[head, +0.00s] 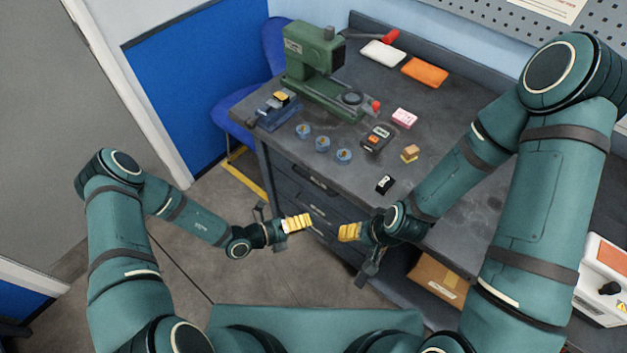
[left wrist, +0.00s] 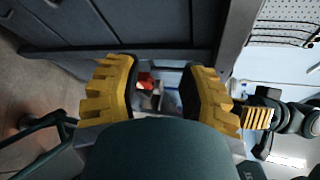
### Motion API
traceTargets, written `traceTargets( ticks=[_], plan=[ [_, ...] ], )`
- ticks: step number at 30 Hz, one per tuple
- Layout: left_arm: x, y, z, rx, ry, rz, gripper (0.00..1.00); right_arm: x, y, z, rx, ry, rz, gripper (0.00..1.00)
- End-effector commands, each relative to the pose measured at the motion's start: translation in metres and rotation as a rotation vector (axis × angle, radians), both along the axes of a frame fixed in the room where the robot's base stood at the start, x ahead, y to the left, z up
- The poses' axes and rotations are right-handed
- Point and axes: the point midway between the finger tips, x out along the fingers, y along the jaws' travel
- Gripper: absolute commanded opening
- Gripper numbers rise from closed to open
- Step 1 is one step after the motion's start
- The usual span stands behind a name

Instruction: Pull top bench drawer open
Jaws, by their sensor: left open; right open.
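The bench (head: 455,200) has a dark grey stack of drawers under its left part. The top drawer (head: 305,178) looks shut, with a dark handle along its front. My left gripper (head: 299,222) has yellow fingers and is in front of the drawer fronts, apart from the top handle. In the left wrist view its two fingers (left wrist: 157,85) are spread with nothing held between them. The dark drawer fronts (left wrist: 80,25) fill the upper left there. My right gripper (head: 350,232) is open near the bench's front edge; it also shows in the left wrist view (left wrist: 257,118).
On the bench top stand a green press (head: 312,60), a blue fixture (head: 276,108), several small blue round pieces (head: 322,144), and a black meter-like box (head: 377,138). A cardboard box (head: 437,278) sits under the bench. A blue chair (head: 232,118) stands at the left.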

Motion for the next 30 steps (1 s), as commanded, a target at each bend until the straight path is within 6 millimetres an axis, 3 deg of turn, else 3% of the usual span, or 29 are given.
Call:
traceTargets(
  ticks=[4,7,11,17,30],
  plan=[
    [0.040,0.032,-0.009,-0.155,0.126,0.331,0.41,0.000,0.000,0.008,0.001,-0.002,-0.002,0.67],
    [0.053,0.048,-0.014,-0.213,0.166,0.456,0.41,0.001,-0.001,0.010,0.001,-0.002,-0.002,0.67],
    [0.061,0.054,-0.018,-0.240,0.181,0.515,0.41,0.001,-0.001,0.010,0.001,-0.002,-0.002,0.67],
    [0.080,0.039,-0.022,-0.240,0.180,0.512,0.41,0.001,-0.001,0.009,0.001,-0.002,-0.002,0.67],
    [0.144,-0.012,-0.039,-0.238,0.179,0.509,0.41,0.001,0.000,0.003,-0.001,-0.001,-0.003,0.67]
  ],
)
